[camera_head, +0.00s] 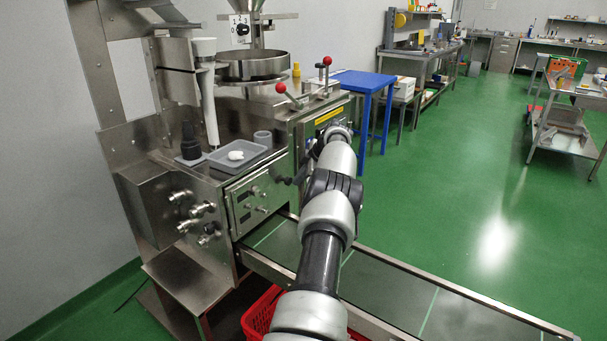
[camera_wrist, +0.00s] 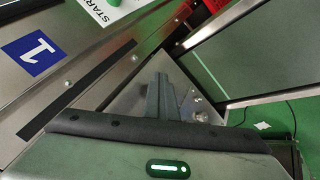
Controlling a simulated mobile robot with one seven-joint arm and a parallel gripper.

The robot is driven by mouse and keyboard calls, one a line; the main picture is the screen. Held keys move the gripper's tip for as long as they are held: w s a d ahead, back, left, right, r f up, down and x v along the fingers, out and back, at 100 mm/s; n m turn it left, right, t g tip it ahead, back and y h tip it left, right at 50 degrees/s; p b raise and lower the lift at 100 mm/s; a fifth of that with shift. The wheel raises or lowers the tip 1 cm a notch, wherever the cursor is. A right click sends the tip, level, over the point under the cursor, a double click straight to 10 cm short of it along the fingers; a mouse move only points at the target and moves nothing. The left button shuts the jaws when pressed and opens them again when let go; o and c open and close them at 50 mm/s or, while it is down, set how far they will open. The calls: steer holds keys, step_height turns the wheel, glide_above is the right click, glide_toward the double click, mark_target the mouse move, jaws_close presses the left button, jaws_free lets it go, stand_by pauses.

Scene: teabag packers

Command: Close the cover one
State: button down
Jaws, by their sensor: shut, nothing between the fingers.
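In the wrist view, a blue label with a white "1" (camera_wrist: 32,50) sits on a bare metal panel (camera_wrist: 85,45) with a long black strip; I take this as cover one, but cannot tell how far open it stands. My gripper (camera_wrist: 160,82) is shut and empty, with its fingers together in front of metal near the panel's lower edge. Contact cannot be told. In the head view, my gripper (camera_head: 276,178) is small and dark, beside the front of the packing machine (camera_head: 235,180). My arm hides part of the machine's right end.
A conveyor (camera_head: 385,285) runs below to the right, with a red crate (camera_head: 260,312) under it. A grey tray (camera_head: 238,160) with a white item lies on the machine top. Two red-knobbed levers (camera_head: 281,88) stand there. Green floor to the right is open.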

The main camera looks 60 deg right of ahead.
steer(key=p+v, duration=0.1)
steer(key=v, duration=1.6)
steer(key=shift+s+p, duration=0.2)
steer(key=shift+p, duration=0.1)
steer(key=shift+r, duration=0.1)
